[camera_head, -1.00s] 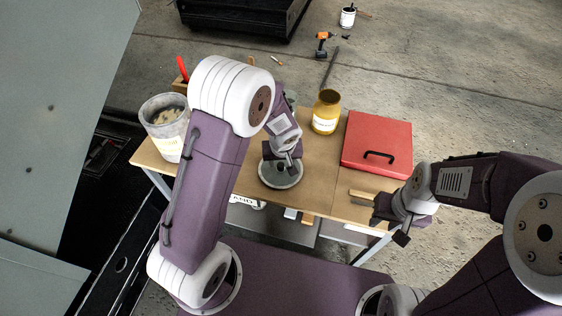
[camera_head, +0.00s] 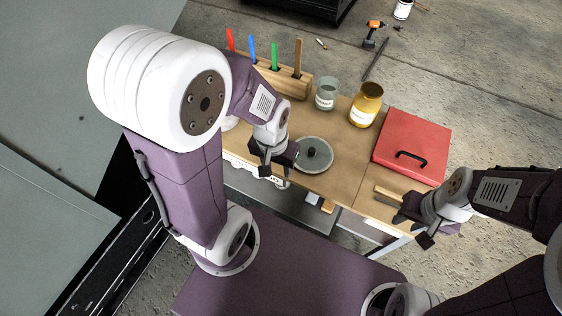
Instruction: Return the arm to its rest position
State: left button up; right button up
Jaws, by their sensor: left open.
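My left arm reaches in from the left. Its gripper (camera_head: 276,170) is open and empty, left of a round grey lid with a dark knob (camera_head: 318,146) that lies on the wooden table (camera_head: 341,185). The gripper is near the table's front edge and apart from the lid. My right arm comes in from the right. Its gripper (camera_head: 411,228) looks open, with its two dark fingers apart and nothing seen between them. It is off the table's front right corner.
A wooden block (camera_head: 292,86) holds several coloured-handled tools. A grey-green jar (camera_head: 327,96) and a yellow jar (camera_head: 367,104) stand behind the lid. A red case (camera_head: 412,140) lies at right, with a wooden-handled tool (camera_head: 388,193) before it. An orange drill (camera_head: 374,34) lies on the floor.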

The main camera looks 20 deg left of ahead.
notch_tip(320, 180, up, 4)
jog(key=p, duration=0.3)
jog(key=shift+w+d+f+p, duration=0.1)
jog(key=shift+f+p, duration=0.05)
jog(key=shift+p, duration=0.25)
dwell(0.8)
